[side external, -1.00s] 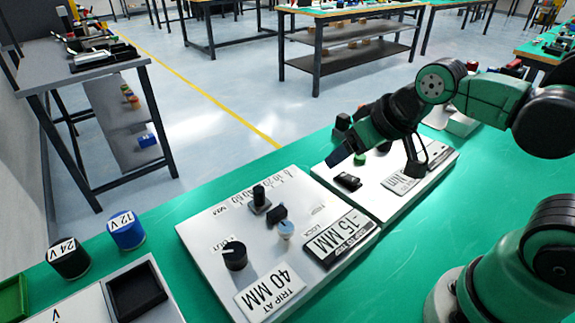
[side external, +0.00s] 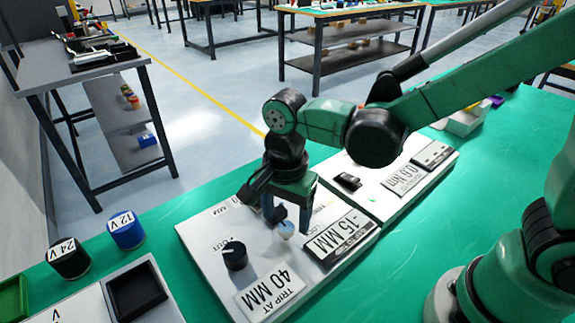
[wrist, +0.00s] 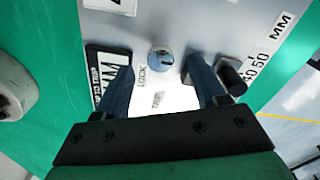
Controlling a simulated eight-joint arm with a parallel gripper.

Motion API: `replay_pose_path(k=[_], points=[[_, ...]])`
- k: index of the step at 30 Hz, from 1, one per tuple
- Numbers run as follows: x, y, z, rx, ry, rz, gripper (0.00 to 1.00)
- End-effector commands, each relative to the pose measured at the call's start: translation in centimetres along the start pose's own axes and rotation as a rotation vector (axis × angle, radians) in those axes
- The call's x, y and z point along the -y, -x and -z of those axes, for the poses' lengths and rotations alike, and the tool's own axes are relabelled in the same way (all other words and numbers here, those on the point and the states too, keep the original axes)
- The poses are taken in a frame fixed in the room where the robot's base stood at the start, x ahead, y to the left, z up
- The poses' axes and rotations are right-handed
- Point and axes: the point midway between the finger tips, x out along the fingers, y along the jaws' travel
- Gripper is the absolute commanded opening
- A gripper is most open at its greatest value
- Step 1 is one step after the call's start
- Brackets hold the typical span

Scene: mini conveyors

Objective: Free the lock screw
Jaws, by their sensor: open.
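The lock screw is a small pale blue knob (side external: 286,230) on the white panel (side external: 207,240), near the LOCK label. In the wrist view the knob (wrist: 160,60) shows a dark slot and lies between the lines of the two fingers, just past their tips. My gripper (side external: 287,220) is open and points down above the panel, close over the knob. In the wrist view my gripper (wrist: 161,76) has a finger on each side with nothing between them. I cannot tell whether a finger touches the knob.
A black slider post (wrist: 230,75) stands beside the right finger at the MM scale. A display reading -15 MM (side external: 340,238) lies right of the screw. A black dial (side external: 235,255) and a TRIP AT 40 MM plate (side external: 270,292) are nearby. A second panel (side external: 375,200) adjoins.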

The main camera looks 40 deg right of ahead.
Motion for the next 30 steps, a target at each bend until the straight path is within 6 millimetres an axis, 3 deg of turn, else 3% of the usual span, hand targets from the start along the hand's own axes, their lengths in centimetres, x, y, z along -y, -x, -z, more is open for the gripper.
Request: replay_pose_path(k=[6, 16, 17, 21, 24, 30], points=[[0.1, -2.1, 0.0, 0.0, 0.001, 0.001, 0.64], [0.0, -2.5, 0.0, 0.0, 0.001, 0.002, 0.64], [0.0, -2.5, 0.0, 0.0, 0.001, 0.002, 0.62], [0.0, -2.5, 0.0, 0.0, 0.001, 0.002, 0.22], [0.0, -2.5, 0.0, 0.0, 0.001, 0.002, 0.0], [0.0, -2.5, 0.0, 0.0, 0.008, 0.002, 0.0]])
